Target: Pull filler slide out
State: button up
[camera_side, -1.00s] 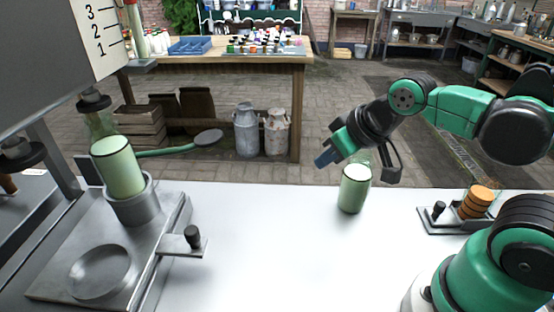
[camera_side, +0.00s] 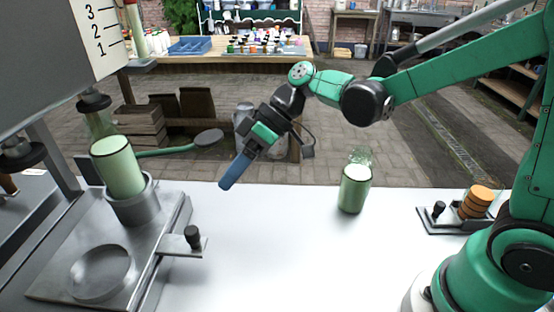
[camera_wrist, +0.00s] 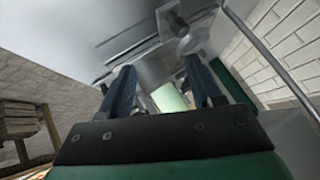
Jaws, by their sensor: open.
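The filler slide (camera_side: 150,245) is a grey metal plate at the left, with a tab and a black knob (camera_side: 193,237) on its right side. A round recess (camera_side: 101,272) is at its front, and a metal cup (camera_side: 135,207) behind holds a bottle of pale green liquid (camera_side: 119,168). My gripper (camera_side: 226,186) is above and to the right of the knob, apart from it, pointing down-left. In the wrist view my gripper (camera_wrist: 160,75) has its two blue fingers apart. A pale green shape (camera_wrist: 170,97) shows between them; I cannot tell which bottle it is.
A second green bottle (camera_side: 354,187) stands on the white table (camera_side: 290,250) right of my gripper. A grey filler body with a numbered scale (camera_side: 101,35) overhangs the left. The table's middle is clear.

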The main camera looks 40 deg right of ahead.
aim_at(187, 253)
jog(key=a+f+n+g+y, duration=0.1)
jog(key=f+n+g+y, duration=0.1)
jog(key=n, duration=0.2)
jog(key=a+f+n+g+y, duration=0.2)
jog(key=n+g+y, duration=0.1)
jog(key=n, duration=0.1)
jog(key=a+f+n+g+y, duration=0.2)
jog(key=n+y, duration=0.1)
jog(key=n, duration=0.1)
jog(key=shift+w+a+n+g, duration=0.2)
jog(key=shift+w+n+g, duration=0.1)
jog(key=shift+n, duration=0.1)
jog(key=shift+s+a, duration=0.15)
jog(key=shift+x, duration=2.65)
grip_shut()
